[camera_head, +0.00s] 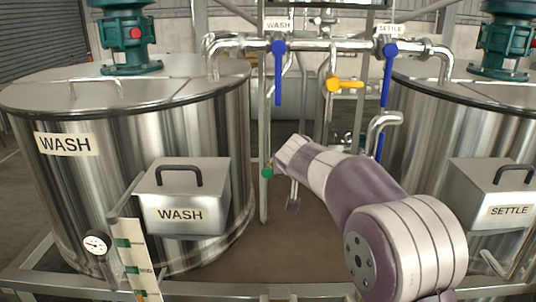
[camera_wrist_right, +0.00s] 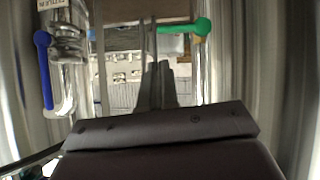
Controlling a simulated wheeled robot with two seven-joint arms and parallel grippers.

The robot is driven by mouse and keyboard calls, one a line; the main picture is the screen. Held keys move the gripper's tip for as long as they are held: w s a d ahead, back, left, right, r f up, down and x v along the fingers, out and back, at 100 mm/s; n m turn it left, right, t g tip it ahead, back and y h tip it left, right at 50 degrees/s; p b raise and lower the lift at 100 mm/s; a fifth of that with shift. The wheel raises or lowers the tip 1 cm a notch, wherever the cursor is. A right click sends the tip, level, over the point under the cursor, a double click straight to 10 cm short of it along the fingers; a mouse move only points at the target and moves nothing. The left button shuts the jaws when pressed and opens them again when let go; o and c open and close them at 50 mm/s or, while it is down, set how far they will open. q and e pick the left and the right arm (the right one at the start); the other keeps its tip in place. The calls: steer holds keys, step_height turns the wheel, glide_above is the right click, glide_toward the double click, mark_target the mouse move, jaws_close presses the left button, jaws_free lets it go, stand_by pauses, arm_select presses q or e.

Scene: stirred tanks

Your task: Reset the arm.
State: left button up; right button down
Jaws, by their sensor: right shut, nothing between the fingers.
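My right arm reaches in from the lower right of the head view to the middle, between the two tanks. Its gripper is not clearly seen there. In the right wrist view the gripper's dark fingers (camera_wrist_right: 158,82) are together and hold nothing. A green valve handle (camera_head: 267,173) is just left of the arm's end in the head view; it also shows at the top of the wrist view (camera_wrist_right: 186,28). A blue handle (camera_wrist_right: 43,68) is at the left of the wrist view. My left gripper is not in view.
The steel wash tank (camera_head: 180,120) stands on the left and the settle tank (camera_head: 425,125) on the right. Pipes with blue handles (camera_head: 279,72) (camera_head: 389,75) and a yellow handle (camera_head: 345,84) cross behind. The wash box (camera_head: 185,195) and settle box (camera_head: 490,190) stand in front.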

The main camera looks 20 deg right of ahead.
steer(key=s+a+f+n+g+y, duration=0.1)
steer(key=s+f+n+g, duration=0.1)
steer(key=s+f, duration=0.4)
steer(key=s+a+f+n+g+y, duration=0.1)
steer(key=s+a+f+g, duration=0.2)
steer(key=f, duration=0.5)
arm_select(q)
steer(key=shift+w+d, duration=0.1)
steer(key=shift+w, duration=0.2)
arm_select(e)
steer(key=s+a+f+g+y, duration=0.1)
steer(key=s+f, duration=0.3)
steer(key=s, duration=0.6)
steer(key=s+a+f+g, duration=0.1)
steer(key=s+f+g, duration=0.2)
steer(key=s, duration=0.8)
step_height(320, 180, down, 3)
steer(key=shift+s+a+r+y, duration=0.2)
steer(key=shift+s+a+y, duration=0.05)
steer(key=shift+y, duration=0.15)
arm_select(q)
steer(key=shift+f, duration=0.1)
arm_select(e)
steer(key=c, duration=1.1)
jaws_free()
